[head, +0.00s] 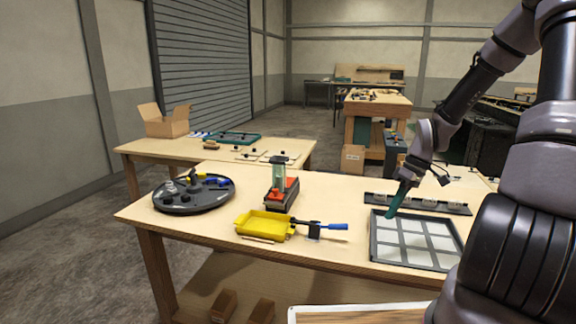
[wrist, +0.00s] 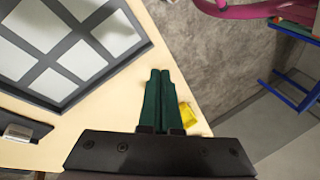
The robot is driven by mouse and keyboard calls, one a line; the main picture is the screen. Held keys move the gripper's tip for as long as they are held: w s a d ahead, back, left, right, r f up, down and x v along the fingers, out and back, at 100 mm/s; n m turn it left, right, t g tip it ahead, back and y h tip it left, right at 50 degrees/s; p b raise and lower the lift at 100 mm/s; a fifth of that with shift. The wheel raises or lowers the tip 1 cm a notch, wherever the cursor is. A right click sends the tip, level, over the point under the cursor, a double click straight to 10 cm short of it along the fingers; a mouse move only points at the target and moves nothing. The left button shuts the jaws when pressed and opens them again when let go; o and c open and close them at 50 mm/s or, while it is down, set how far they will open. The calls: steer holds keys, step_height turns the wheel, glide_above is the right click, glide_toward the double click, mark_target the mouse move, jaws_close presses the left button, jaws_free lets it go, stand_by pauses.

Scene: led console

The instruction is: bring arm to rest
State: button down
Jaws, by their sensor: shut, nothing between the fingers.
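My gripper (head: 393,210) is shut and empty, its green fingers pointing down over the left edge of a dark-framed grid panel (head: 375,248) on the worktable (head: 345,262). In the wrist view the two green fingers of my gripper (wrist: 160,73) lie side by side, with nothing between them. The grid panel (wrist: 62,46) fills the upper left there. I cannot tell how far the fingertips are above the table. My arm comes in from the right of the head view.
A dark strip with fittings (head: 417,203) lies behind the panel. To the left are a yellow tray (head: 264,225), a blue-handled tool (head: 333,226), a red and black device (head: 281,192) and a round dark tray (head: 194,196). A second table (head: 150,147) stands behind.

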steer(key=s+a+r+m+t, duration=0.1)
steer(key=s+r+m, duration=0.3)
steer(key=r, duration=0.6)
steer(key=s+a+r+m+t+h, duration=0.1)
steer(key=s+r+m+t, duration=0.3)
steer(key=r, duration=0.6)
steer(key=s+a+r+m+t+h, duration=0.1)
steer(key=s+a+r+m+t, duration=0.1)
steer(key=s+r, duration=0.5)
step_height(320, 180, up, 4)
steer(key=shift+s+a+f+m+t, duration=0.15)
steer(key=shift+a+m+t, duration=0.1)
steer(key=shift+m+t, duration=0.5)
